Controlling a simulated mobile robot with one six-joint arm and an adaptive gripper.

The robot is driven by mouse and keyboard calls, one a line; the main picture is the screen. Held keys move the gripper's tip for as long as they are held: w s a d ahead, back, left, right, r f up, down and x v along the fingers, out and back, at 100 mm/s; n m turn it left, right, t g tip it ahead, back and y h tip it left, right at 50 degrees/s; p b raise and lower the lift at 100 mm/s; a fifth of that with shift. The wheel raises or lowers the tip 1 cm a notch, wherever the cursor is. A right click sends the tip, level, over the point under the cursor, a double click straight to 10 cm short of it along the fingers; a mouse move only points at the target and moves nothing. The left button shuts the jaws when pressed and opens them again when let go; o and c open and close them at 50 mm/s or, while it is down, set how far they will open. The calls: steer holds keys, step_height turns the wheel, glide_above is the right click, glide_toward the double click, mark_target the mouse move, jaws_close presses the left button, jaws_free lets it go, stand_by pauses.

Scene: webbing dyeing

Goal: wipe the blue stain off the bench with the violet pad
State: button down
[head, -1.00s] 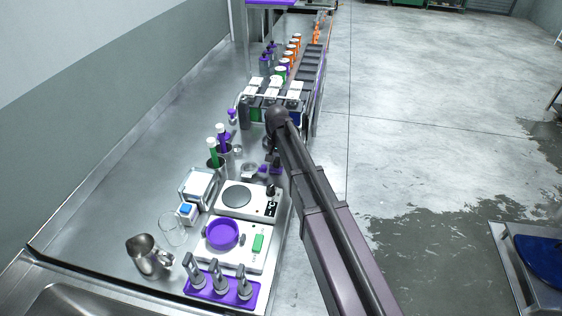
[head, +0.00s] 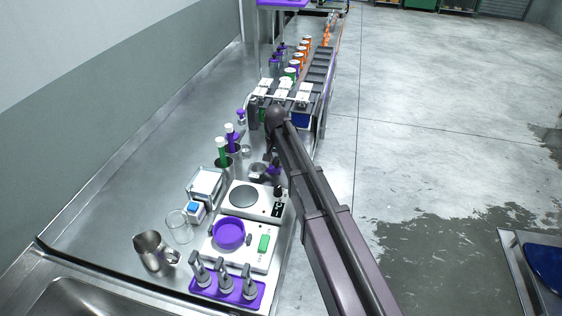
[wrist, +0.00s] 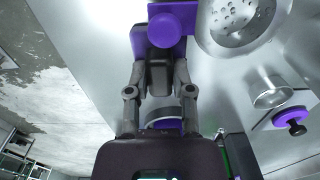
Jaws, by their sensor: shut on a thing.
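My gripper (wrist: 158,75) is shut on the violet pad (wrist: 145,42), whose violet edge shows past the fingertips in the wrist view. A round violet knob (wrist: 172,28) shows just beyond the fingertips; I cannot tell whether it is part of the pad. In the head view my arm reaches over the right edge of the steel bench (head: 120,197), and a small violet patch (head: 272,169) shows beside the gripper end. Whether the pad touches the bench cannot be told. I see no blue stain on the bench in either view; the arm hides part of the surface.
A hotplate (head: 243,196), a device with a violet dish (head: 228,233) and a violet tray (head: 196,288) fill the near bench. A steel pitcher (head: 152,250) stands left. A perforated bowl (wrist: 237,18) and metal cup (wrist: 268,92) lie close to the gripper. The left bench strip is clear.

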steer(key=shift+w+a, duration=0.1)
steer(key=shift+a, duration=0.2)
steer(key=shift+d, duration=0.15)
stand_by(0.4)
steer(key=shift+s+d+r, duration=0.1)
steer(key=shift+s+d, duration=0.1)
steer(key=shift+d, duration=0.7)
steer(key=shift+s+d, duration=0.15)
steer(key=shift+d, duration=0.7)
steer(key=shift+d, duration=0.15)
steer(key=shift+s+d, duration=0.25)
steer(key=shift+d, duration=0.65)
steer(key=shift+s+d, duration=0.2)
steer(key=shift+d, duration=0.65)
step_height(320, 180, up, 6)
steer(key=p, duration=0.6)
steer(key=shift+w, duration=0.1)
